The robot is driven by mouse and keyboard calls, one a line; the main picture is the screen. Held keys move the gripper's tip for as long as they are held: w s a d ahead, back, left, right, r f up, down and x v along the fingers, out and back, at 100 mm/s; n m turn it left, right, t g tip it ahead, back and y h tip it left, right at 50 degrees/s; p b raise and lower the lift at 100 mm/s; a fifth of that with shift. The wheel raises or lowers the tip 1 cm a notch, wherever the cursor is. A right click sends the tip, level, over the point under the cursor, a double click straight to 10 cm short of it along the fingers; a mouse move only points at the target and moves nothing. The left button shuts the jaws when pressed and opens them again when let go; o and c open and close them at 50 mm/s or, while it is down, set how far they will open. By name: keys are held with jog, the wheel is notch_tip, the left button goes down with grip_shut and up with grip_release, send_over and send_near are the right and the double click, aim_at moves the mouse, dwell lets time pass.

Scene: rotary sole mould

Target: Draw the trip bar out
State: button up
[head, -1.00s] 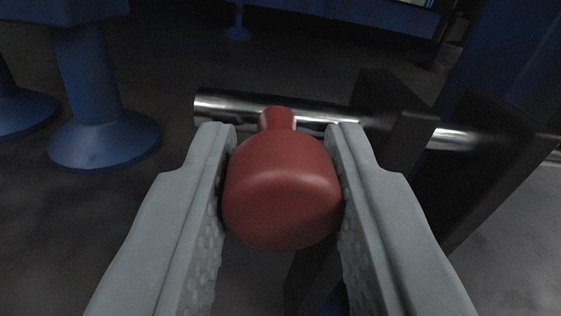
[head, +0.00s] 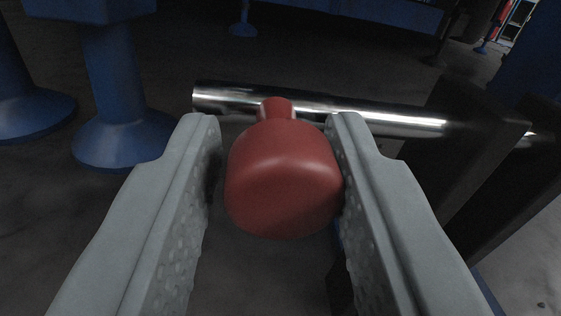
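The trip bar (head: 355,115) is a shiny metal rod lying across the upper middle of the head view. Its free end is at the left, and its right part passes through dark brackets. A red knob (head: 284,182) on a short red neck sticks out from the bar towards me. My gripper (head: 275,130) has its two grey fingers on either side of the knob.
Dark bracket plates (head: 462,150) stand at the right around the bar. A blue foot post (head: 118,100) with a flared base stands on the dark floor at the left.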

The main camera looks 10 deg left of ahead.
jog(key=shift+s+a, duration=0.1)
jog(key=shift+a, duration=0.1)
jog(key=shift+d, duration=0.1)
jog(key=v, duration=1.7)
jog(key=shift+s, duration=0.2)
